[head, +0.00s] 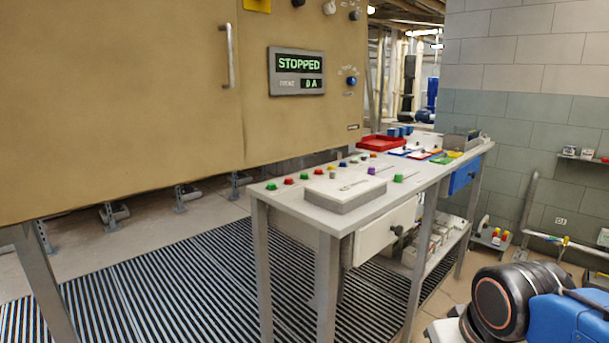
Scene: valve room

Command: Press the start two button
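No label that reads "start two" can be made out, so I cannot tell which button it is. Several coloured buttons sit on the grey bench (290,208). Along its back are a green button (271,186), a red button (289,181), another red one (304,176) and a green one (318,171). A purple button (371,170) and another green button (398,177) sit further right. A display (297,71) on the tan cabinet (120,100) reads "STOPPED" and "0 A". A blue knob or button (351,81) is beside it. My gripper is out of view; my arm shows at lower right.
A pale grey box (345,191) lies on the bench's near part. A red tray (381,143) and coloured items stand at its far end. A white drawer (384,231) and a lower shelf are beneath. Striped floor (190,290) lies open at the left.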

